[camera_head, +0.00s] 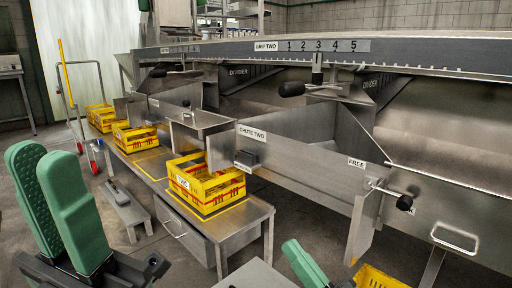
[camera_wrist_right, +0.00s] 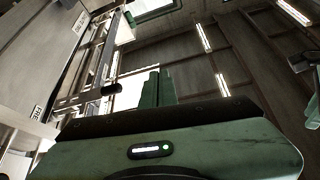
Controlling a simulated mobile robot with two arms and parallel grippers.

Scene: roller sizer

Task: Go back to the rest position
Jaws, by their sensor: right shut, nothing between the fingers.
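My left gripper (camera_head: 45,158) stands at the left edge of the head view, its two green ridged fingers pointing up. One finger partly overlaps the other, so the gap between them is unclear. I see nothing held in it. My right gripper (camera_head: 291,243) shows only as a green fingertip at the bottom of the head view, low in front of the steel bench. In the right wrist view its green fingers (camera_wrist_right: 156,75) are together with nothing between them. The rest of the right gripper is cut off or hidden in the head view.
A yellow crate (camera_head: 210,195) stands on a steel bench (camera_head: 225,226) below chute two (camera_head: 290,150). More yellow crates (camera_head: 135,137) stand farther back. Another crate (camera_head: 372,277) is at the bottom right. A handle (camera_head: 404,202) sticks out near the FREE label. Open floor lies at left.

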